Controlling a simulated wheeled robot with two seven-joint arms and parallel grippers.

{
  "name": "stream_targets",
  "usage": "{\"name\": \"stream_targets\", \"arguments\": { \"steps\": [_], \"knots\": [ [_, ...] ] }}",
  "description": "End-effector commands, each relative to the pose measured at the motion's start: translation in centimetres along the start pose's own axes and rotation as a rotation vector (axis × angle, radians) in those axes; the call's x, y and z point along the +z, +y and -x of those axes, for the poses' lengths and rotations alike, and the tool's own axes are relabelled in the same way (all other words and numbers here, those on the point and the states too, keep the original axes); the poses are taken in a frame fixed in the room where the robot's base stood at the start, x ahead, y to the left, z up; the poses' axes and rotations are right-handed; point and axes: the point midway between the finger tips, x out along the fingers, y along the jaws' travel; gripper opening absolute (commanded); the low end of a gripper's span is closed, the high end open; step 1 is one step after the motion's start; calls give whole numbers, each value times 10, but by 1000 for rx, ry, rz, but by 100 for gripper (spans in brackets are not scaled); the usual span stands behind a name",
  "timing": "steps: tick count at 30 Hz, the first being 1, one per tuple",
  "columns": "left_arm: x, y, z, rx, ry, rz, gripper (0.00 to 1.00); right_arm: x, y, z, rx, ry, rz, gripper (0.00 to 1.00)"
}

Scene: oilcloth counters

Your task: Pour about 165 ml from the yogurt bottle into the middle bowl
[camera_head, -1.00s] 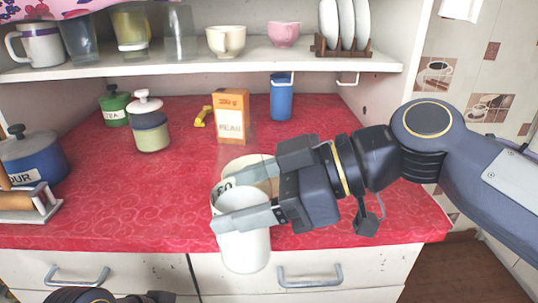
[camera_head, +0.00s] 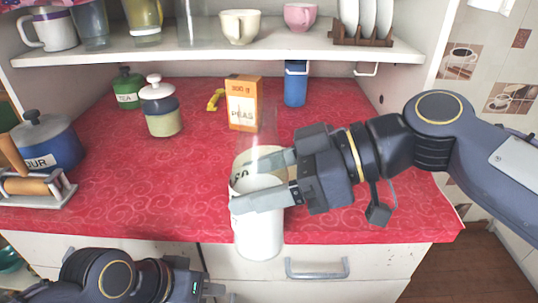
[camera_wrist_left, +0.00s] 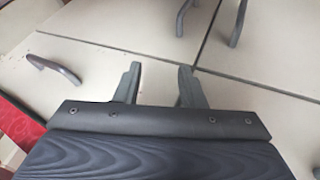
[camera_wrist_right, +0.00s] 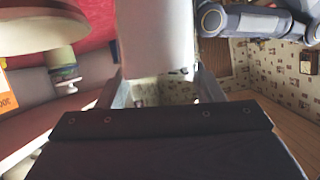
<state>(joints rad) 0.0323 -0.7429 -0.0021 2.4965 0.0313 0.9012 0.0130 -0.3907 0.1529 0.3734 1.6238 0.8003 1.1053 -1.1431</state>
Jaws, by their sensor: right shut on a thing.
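The white bottle (camera_head: 258,226), with dark lettering near its top left, is held by my right gripper (camera_head: 268,180) in front of the counter's front edge. In the right wrist view the pale bottle (camera_wrist_right: 157,38) stands between the fingers. A cream round vessel (camera_head: 240,158), apparently a bowl, is just behind the bottle, mostly hidden by it and the gripper. I cannot tell whether it is the middle bowl, and no other bowl shows on the counter. My left gripper (camera_wrist_left: 158,85) is open and empty, low before the drawer fronts.
A shelf (camera_head: 190,50) runs above.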

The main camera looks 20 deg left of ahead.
Motion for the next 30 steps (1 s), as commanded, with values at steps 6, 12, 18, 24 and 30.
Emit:
{"name": "stream_targets", "arguments": {
  "steps": [6, 12, 18, 24, 30],
  "knots": [
    [-15, 13, 29, 0, 0, 0, 36, -8, 1, 4, -52, 2, -133, 16],
    [-25, 22, 49, 0, 0, 0, 36, -8, 3, 3, -104, 3, -255, 16],
    [-35, 32, 70, 0, 0, 0, 36, -6, 6, 2, -152, 3, -374, 16],
    [-45, 41, 89, 0, 0, 0, 36, -2, 9, 1, -202, 2, -490, 16],
    [-53, 48, 105, 0, 0, 0, 36, 5, 6, -2, -253, 3, -614, 16]
  ]
}}
